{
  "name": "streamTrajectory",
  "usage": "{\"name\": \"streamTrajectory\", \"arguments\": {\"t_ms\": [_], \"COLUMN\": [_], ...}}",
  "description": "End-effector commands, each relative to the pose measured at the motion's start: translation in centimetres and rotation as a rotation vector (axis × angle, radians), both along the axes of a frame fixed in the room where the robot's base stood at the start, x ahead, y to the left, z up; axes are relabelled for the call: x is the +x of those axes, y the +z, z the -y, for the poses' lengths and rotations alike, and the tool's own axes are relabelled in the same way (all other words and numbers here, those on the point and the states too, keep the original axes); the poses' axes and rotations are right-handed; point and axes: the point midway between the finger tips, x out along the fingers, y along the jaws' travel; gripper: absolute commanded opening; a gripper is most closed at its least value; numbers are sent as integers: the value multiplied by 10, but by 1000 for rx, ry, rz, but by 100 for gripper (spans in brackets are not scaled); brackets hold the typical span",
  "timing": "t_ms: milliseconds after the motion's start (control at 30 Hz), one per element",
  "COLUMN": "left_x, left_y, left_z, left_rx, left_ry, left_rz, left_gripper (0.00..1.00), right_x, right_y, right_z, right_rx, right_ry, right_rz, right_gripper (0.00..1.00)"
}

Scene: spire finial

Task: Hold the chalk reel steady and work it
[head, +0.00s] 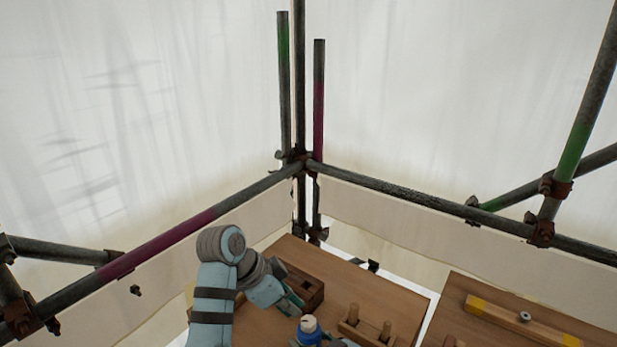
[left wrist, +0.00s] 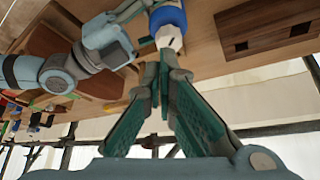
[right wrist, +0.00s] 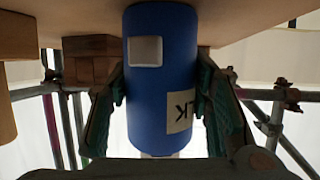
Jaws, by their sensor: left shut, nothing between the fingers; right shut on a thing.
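The chalk reel is a blue cylinder with a whitish top; it shows low in the head view (head: 308,336). In the right wrist view the reel (right wrist: 160,95) has a pale square and a label with upside-down letters. My right gripper (right wrist: 163,72) is shut around its sides. My left gripper (head: 292,301) is shut and empty, close beside the reel's top in the head view. In the left wrist view its fingertips (left wrist: 164,60) meet just by the whitish end of the reel (left wrist: 168,38); I cannot tell whether they touch it.
A wooden block with holes (head: 303,288) stands on the wooden table (head: 400,302) behind the left gripper. A wooden piece with upright pegs (head: 364,328) stands right of the reel. A second board (head: 470,288) holds a yellow-ended bar (head: 500,317). Scaffold tubes (head: 175,232) and pale sheeting surround the table.

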Motion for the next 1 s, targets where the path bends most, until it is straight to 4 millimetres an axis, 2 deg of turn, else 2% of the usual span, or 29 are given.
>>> {"name": "streamTrajectory", "arguments": {"t_ms": [333,500,1000], "left_x": [-1,-1,0], "left_y": [-49,-66,-69], "left_z": [0,1,2], "left_rx": [0,0,1], "left_ry": [0,0,0], "left_rz": [-4,-2,0], "left_gripper": [0,0,0], "right_x": [0,0,0], "right_y": [0,0,0], "right_z": [0,0,0], "right_rx": [0,0,0], "right_ry": [0,0,0], "right_rz": [0,0,0], "right_gripper": [14,14,14]}}
